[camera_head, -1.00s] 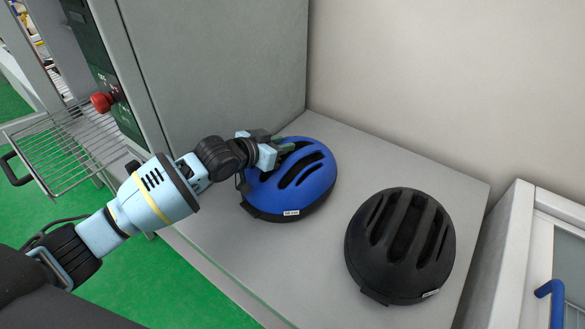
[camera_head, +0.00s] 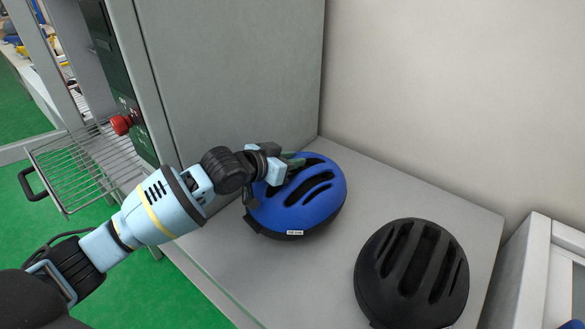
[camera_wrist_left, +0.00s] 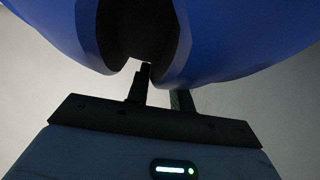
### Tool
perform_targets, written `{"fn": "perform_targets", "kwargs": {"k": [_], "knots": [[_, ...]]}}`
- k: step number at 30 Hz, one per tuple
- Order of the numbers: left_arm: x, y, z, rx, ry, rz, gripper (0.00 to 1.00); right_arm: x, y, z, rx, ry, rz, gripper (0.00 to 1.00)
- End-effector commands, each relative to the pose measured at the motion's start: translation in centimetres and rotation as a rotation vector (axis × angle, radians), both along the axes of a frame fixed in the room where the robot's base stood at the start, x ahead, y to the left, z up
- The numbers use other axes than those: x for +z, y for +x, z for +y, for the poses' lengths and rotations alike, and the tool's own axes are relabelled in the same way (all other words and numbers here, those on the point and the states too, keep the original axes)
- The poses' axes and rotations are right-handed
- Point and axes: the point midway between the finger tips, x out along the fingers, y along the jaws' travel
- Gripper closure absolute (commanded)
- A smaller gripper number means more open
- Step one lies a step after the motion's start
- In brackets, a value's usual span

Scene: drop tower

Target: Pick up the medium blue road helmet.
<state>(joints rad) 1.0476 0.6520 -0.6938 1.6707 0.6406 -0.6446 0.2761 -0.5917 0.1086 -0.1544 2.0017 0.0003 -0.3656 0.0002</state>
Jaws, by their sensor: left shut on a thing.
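The blue helmet (camera_head: 318,205), with dark vent slots and a small white label on its front rim, is at the grey table top (camera_head: 385,190), near the grey cabinet. My left gripper (camera_head: 290,162) is shut on the helmet's shell at a vent on its upper left side. In the left wrist view the blue shell (camera_wrist_left: 230,35) fills the top, and the fingers (camera_wrist_left: 163,85) reach to the vent edge; the tips are partly hidden. Whether the helmet's underside is clear of the table is hard to tell. My right gripper is not in view.
A black helmet (camera_head: 412,272) lies on the table at the right front, apart from the blue one. The grey cabinet (camera_head: 235,75) stands close behind on the left, with a red knob (camera_head: 121,124) and a wire rack (camera_head: 75,165). A beige wall bounds the back.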

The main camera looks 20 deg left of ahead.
Motion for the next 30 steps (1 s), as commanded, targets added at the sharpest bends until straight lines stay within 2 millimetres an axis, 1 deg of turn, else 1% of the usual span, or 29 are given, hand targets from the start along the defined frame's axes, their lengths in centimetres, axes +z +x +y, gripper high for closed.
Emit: {"fn": "perform_targets", "kwargs": {"k": [1,5,9,12,15,18,22,30], "knots": [[-0.3,-1.0,0.7,0.002,0.006,0.005,1.0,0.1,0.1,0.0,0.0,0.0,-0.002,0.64],[-0.1,-3.6,2.2,0.002,0.007,0.006,1.0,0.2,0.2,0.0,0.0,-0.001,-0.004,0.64],[0.3,-6.9,4.1,0.0,0.009,0.007,1.0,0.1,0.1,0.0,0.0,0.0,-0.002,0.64],[0.5,-9.1,5.3,0.0,0.008,0.007,1.0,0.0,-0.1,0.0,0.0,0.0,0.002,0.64],[0.6,-10.7,6.2,0.001,0.007,0.008,1.0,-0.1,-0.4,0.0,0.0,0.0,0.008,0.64],[0.8,-11.8,6.9,0.001,0.005,0.007,1.0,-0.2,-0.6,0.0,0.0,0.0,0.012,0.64],[0.9,-12.7,7.4,0.001,0.005,0.006,1.0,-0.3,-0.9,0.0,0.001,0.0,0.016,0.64],[1.1,-13.4,7.7,0.001,0.003,0.004,1.0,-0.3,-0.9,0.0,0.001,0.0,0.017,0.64]]}}
